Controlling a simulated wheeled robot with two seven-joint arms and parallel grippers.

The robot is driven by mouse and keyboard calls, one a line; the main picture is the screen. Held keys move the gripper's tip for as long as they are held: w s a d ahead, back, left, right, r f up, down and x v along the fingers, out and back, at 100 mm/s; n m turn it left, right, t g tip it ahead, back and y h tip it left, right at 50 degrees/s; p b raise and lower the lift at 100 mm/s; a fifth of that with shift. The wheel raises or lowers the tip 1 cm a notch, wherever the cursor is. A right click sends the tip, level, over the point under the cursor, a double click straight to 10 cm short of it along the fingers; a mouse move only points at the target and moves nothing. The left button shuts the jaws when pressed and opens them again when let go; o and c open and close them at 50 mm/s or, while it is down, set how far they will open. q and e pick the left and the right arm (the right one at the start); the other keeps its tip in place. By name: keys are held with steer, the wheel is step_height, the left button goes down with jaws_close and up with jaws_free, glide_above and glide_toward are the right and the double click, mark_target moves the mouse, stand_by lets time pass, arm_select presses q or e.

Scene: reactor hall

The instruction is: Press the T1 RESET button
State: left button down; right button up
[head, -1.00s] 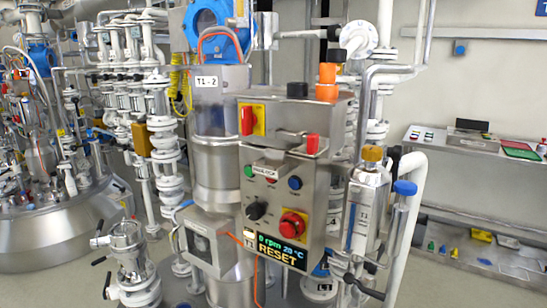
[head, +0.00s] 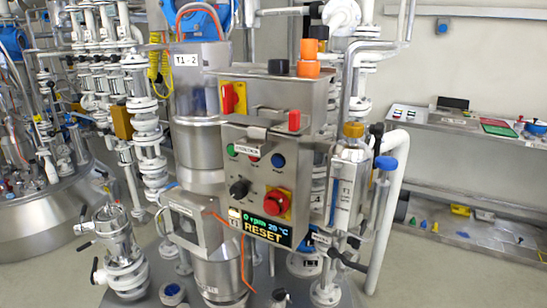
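A steel control box (head: 260,180) stands upright in the middle of the head view. Its front carries a green button (head: 230,149), a red button (head: 253,160) and a blue button (head: 278,160) in a row. The small labels at these buttons are too small to read. Below are a black knob (head: 239,188) and a red emergency-stop button (head: 277,202) on a yellow plate. At the bottom a display (head: 266,228) shows "0 rpm", a temperature and "RESET", with a small T1 label beside it. Neither of my grippers is in view.
A red and yellow switch (head: 233,98) and a red-handled lever (head: 293,121) sit higher on the box. A steel column labelled T1-2 (head: 196,145) stands left, a gauge unit with blue valve handle (head: 386,163) right. A bench (head: 445,124) runs along the wall. Floor shows at lower right.

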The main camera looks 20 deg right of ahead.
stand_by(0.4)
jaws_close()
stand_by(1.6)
